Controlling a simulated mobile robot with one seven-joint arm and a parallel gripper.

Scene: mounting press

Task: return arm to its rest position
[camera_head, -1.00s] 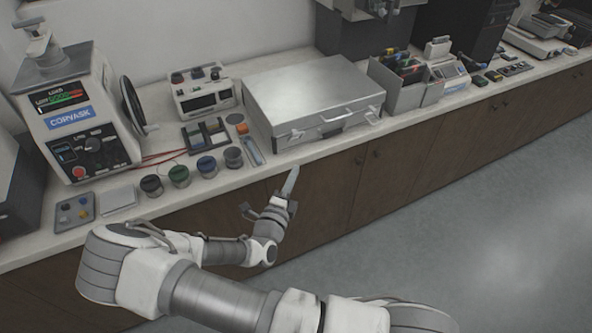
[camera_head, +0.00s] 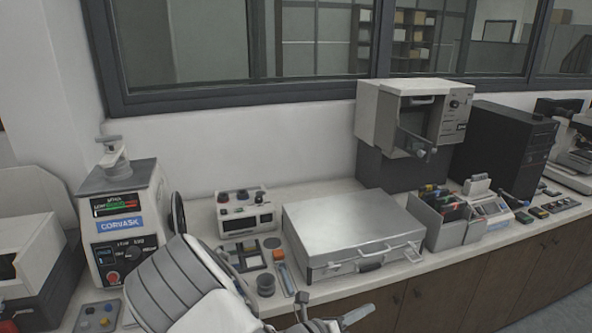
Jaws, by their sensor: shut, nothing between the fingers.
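My gripper (camera_head: 352,316) shows at the bottom edge of the head view, in front of the counter's front edge and below the silver case. It is shut, with nothing held. My arm rises from the lower middle, its grey ribbed link large in front of the left part of the counter. The mounting press (camera_head: 128,222), labelled CORVASK, stands upright on the counter at the left. My arm hides its lower right part and most of the small jars beside it.
A silver case (camera_head: 345,228) lies closed on the counter. A small control box (camera_head: 246,212) stands behind it at left. A folder box (camera_head: 440,228) and a cabinet-like machine (camera_head: 412,115) stand at right. A button panel (camera_head: 97,316) lies at lower left.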

